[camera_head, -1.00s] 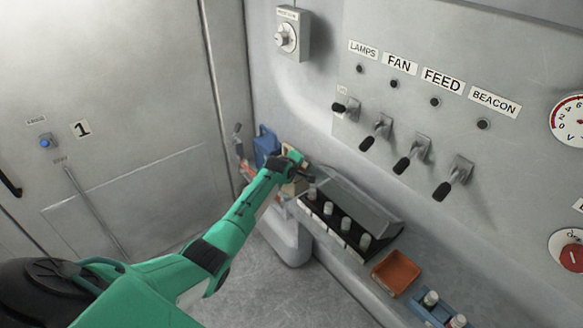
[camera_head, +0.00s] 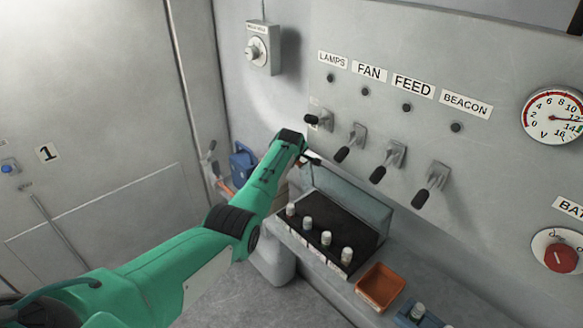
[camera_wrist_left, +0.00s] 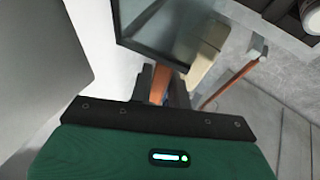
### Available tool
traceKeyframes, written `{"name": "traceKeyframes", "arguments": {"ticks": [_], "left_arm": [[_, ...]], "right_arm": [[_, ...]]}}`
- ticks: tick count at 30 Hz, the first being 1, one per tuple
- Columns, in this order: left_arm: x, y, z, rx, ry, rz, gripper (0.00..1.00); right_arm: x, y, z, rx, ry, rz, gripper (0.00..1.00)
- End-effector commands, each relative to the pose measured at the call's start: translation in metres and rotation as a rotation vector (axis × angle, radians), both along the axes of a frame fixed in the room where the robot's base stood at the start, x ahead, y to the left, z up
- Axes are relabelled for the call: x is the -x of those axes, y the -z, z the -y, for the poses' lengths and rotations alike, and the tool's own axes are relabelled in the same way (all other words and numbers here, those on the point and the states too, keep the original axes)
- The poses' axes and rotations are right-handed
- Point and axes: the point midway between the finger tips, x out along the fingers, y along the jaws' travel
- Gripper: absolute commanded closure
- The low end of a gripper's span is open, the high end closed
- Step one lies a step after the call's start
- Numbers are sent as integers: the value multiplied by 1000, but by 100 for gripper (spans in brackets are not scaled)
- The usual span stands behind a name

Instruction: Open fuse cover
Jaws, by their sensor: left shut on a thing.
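The fuse cover (camera_head: 352,198) is a grey see-through panel. It stands raised at the back of the black fuse tray (camera_head: 295,236), against the wall. Several pale fuses stand upright in the uncovered tray. My left gripper (camera_head: 310,161) is at the cover's upper left corner, shut on its edge; the fingertips are small and partly hidden in the head view. My right gripper is in neither view.
An orange tray (camera_head: 381,287) and a blue holder (camera_head: 408,309) sit on the ledge to the right. Lever switches (camera_head: 386,165) stick out of the wall above the cover. A blue can (camera_head: 243,164) stands behind my arm at left.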

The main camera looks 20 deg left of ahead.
Motion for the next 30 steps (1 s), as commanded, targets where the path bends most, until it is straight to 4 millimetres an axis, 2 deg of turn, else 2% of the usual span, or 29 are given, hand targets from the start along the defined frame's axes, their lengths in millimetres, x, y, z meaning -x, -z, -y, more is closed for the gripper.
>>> {"name": "traceKeyframes", "arguments": {"ticks": [19, 20, 22, 30], "left_arm": [[-5, -2, 2, 1, 1, 6, 100], [-5, -2, 2, 1, 1, 6, 79], [-5, -2, 2, 1, 0, 5, 66], [-4, -1, 2, 0, 1, 2, 64]], "right_arm": [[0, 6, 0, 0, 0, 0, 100], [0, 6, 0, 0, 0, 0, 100], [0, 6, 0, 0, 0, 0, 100], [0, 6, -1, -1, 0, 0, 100]]}}
